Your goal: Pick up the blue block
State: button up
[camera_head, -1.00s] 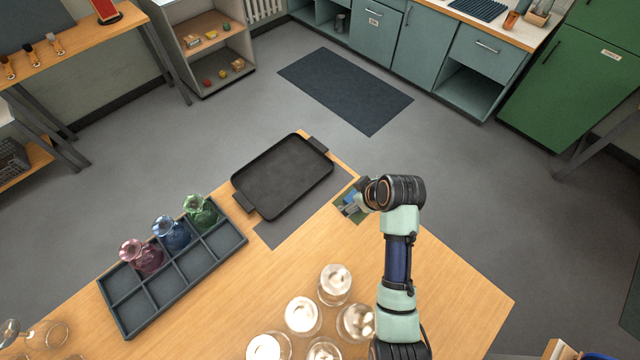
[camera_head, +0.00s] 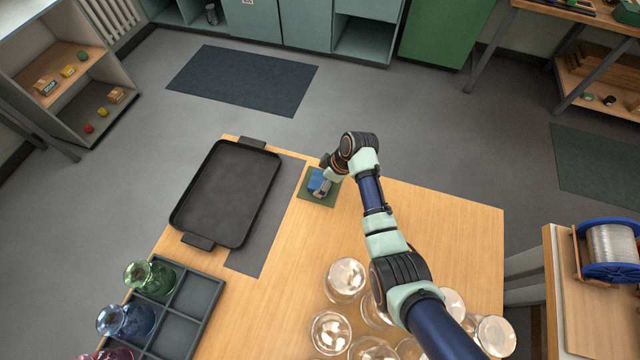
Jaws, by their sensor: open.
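A blue block (camera_head: 316,180) sits on a small green mat (camera_head: 331,199) near the far edge of the wooden table (camera_head: 440,215). My gripper (camera_head: 321,188) is over the mat, right at the block, its jaws pointing down and to the left. My gripper and wrist hide part of the block. I cannot tell whether the fingers touch it.
A black griddle tray (camera_head: 225,195) lies left of the mat on a grey sheet (camera_head: 262,235). A divided tray (camera_head: 198,295) with coloured glass flasks is at lower left. Several clear glasses (camera_head: 345,280) stand near my arm.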

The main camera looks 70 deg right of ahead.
aim_at(322, 181)
jog(key=shift+x, duration=0.8)
jog(key=c, duration=1.2)
notch_tip(322, 181, up, 20)
jog(key=p, duration=0.4)
jog(key=shift+r+p, duration=0.1)
jog(key=shift+p, duration=0.2)
